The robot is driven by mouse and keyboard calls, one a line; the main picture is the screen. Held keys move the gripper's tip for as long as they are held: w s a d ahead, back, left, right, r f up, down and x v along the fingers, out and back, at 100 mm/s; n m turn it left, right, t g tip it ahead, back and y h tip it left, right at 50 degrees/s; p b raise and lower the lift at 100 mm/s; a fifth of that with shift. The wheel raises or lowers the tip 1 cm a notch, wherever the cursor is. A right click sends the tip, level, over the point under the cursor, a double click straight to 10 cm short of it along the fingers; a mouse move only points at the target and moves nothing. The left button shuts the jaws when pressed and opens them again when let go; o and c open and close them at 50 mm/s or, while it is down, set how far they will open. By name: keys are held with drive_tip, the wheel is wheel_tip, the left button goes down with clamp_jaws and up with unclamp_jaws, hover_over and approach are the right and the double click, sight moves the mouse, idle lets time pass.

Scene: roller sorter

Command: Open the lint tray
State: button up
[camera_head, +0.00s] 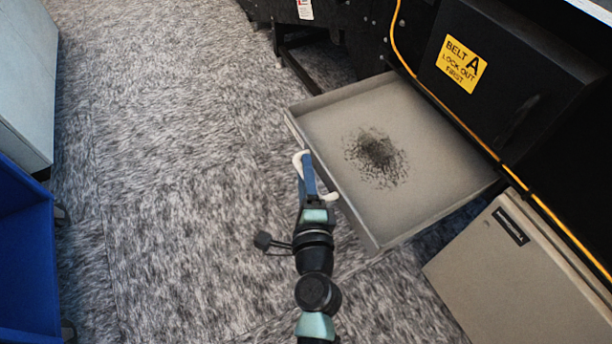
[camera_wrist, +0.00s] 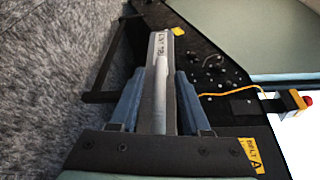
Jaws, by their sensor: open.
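The lint tray (camera_head: 440,120) is a shallow grey tray pulled well out from under the black machine, with a dark patch of lint (camera_head: 377,152) on its floor. Its pale handle (camera_head: 300,158) is on the front face. My gripper (camera_head: 309,178) is at this handle. In the wrist view, the blue fingers of my gripper (camera_wrist: 158,78) stand apart on either side of the handle bar (camera_wrist: 161,90). The tray's labelled front (camera_wrist: 159,45) shows beyond. I cannot tell whether either finger touches the bar.
The black machine (camera_head: 540,70) carries a yellow lockout sign (camera_head: 461,64) and a yellow cable (camera_head: 545,210). A beige cabinet (camera_head: 520,275) stands right of the tray. A blue bin (camera_head: 25,260) and a grey unit (camera_head: 22,80) stand at left. Carpet between is clear.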

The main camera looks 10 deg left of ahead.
drive_tip(key=b+v, duration=0.1)
drive_tip(key=v, duration=1.2)
drive_tip(key=shift+b, duration=0.35)
drive_tip(key=shift+f, duration=0.1)
